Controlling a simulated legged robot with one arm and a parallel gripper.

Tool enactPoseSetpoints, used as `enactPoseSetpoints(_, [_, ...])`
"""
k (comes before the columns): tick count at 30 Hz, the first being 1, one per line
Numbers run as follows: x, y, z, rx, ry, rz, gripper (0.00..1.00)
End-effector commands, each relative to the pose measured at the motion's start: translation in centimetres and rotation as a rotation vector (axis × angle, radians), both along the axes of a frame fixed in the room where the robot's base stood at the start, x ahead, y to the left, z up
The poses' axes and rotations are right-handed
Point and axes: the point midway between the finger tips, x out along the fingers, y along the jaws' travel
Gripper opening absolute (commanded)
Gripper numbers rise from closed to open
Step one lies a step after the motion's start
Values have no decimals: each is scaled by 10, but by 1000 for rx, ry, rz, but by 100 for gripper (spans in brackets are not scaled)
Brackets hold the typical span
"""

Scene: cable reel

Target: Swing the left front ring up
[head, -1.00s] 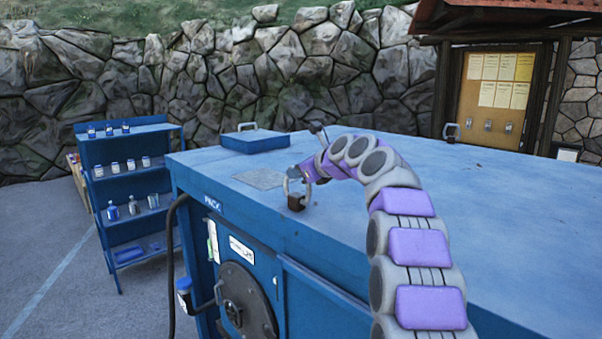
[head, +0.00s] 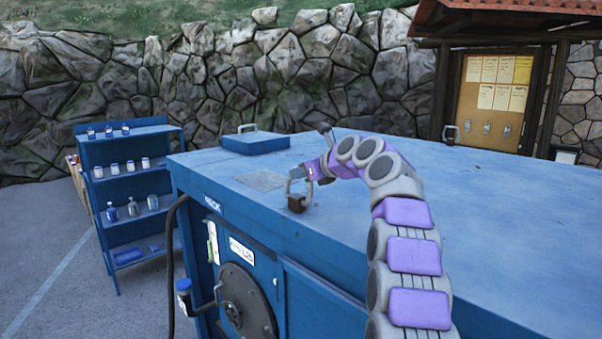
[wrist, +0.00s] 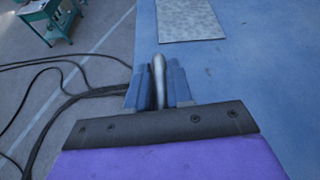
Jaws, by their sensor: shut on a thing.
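The left front ring (head: 288,187) is a grey metal loop on a brown rusty mount (head: 297,204), at the near left part of the blue cabinet's top (head: 400,215). It stands raised above its mount; its exact tilt is hard to tell. My gripper (head: 297,173) reaches it from the right, at the loop's upper part. In the wrist view my gripper (wrist: 158,88) has its two blue fingers closed on both sides of the pale metal bar of the ring (wrist: 159,72). The fingers hide part of the loop.
A flat blue lid with a handle (head: 255,142) and a grey plate (head: 262,180) lie on the cabinet top behind the ring. A blue shelf (head: 128,190) stands left. Cables (wrist: 60,105) lie on the ground.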

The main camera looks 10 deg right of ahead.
Motion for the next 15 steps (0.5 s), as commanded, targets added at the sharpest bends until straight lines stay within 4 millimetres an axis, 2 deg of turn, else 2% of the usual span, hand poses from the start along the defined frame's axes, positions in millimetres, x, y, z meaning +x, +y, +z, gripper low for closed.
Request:
enactPoseSetpoints(1, [1,-1,-2,-1,3,-1,22])
enactPoseSetpoints(7, [-1,0,-1,0,2,-1,41])
enactPoseSetpoints(15, [-3,-1,1,0,0,0,41])
